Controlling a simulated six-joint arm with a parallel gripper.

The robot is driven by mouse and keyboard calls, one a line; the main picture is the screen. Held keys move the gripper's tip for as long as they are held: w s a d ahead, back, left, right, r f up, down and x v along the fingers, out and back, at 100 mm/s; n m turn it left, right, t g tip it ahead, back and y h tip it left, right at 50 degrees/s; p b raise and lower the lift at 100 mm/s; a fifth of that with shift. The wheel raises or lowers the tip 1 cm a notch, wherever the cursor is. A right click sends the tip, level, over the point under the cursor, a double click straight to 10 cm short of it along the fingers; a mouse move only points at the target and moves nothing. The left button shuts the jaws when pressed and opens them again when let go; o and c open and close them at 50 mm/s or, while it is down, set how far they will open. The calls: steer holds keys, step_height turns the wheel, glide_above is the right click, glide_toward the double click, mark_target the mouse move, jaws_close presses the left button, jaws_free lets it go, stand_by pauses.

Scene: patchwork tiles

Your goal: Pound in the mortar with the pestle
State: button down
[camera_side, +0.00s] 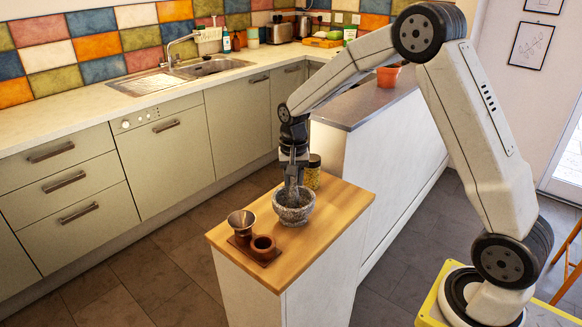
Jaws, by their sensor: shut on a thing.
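A grey speckled stone mortar (294,213) stands upright on the wooden top of the small island. My gripper (294,168) is right above it, pointing straight down. It is shut on the grey pestle (293,189), which hangs upright with its lower end inside the mortar's mouth. The mortar's rim hides the pestle's tip, so I cannot tell whether it touches the bottom.
A jar with a dark lid (312,172) stands close behind the mortar. A metal cup (241,222) and a brown wooden cup (263,246) stand on a small wooden board at the front left. The wooden top (330,212) is clear right of the mortar.

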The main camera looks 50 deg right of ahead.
steer(key=shift+f, duration=0.5)
steer(key=shift+r, duration=0.1)
steer(key=shift+r, duration=1.45)
steer(key=shift+f, duration=0.15)
steer(key=shift+f, duration=1.4)
steer(key=shift+r, duration=1.55)
